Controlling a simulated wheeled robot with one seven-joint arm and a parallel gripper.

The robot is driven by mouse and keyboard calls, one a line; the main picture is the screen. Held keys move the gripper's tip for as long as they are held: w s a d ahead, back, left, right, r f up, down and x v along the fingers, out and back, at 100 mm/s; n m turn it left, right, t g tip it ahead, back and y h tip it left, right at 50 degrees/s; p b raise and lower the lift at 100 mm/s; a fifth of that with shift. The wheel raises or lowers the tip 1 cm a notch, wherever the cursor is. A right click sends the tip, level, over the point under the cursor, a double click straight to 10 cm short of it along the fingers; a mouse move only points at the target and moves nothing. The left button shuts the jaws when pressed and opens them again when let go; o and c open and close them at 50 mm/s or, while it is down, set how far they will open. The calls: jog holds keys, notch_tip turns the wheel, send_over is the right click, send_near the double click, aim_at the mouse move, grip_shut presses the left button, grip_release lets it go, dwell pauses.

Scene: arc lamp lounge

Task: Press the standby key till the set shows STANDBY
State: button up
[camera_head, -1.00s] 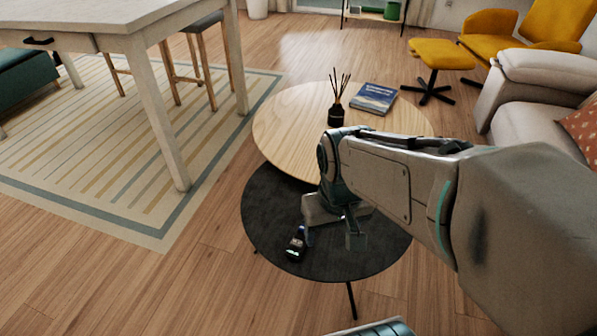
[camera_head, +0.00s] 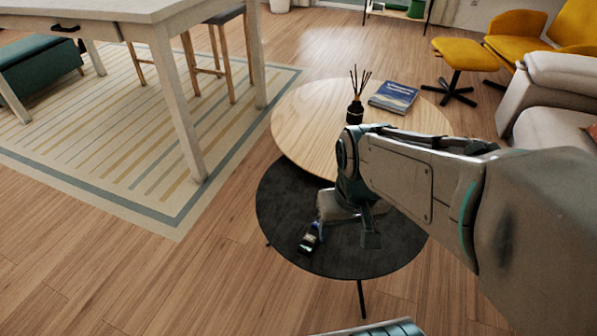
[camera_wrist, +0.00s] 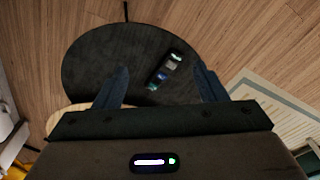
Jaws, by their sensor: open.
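The set is a small dark oblong device (camera_head: 309,241) with lit patches. It lies near the front left of the low black round table (camera_head: 285,200). In the wrist view the set (camera_wrist: 163,70) lies slanted between the two fingers, with pale, blue and greenish patches on its face. The standby key and any words on the display are too small to read. My gripper (camera_wrist: 160,80) is open and empty, its blue-grey fingers spread to either side of the set in that view. In the head view my gripper (camera_head: 344,232) hangs over the table, just right of the set; its exact height is unclear.
A higher wooden round table (camera_head: 300,120) adjoins the black one at the back. It carries a reed diffuser (camera_head: 355,110) and a blue book (camera_head: 394,96). A white table (camera_head: 170,90) stands left on a striped rug. A pale sofa (camera_head: 550,100) stands right. Floor is clear at front left.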

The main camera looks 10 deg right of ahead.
grip_shut()
dwell(0.3)
dwell(1.6)
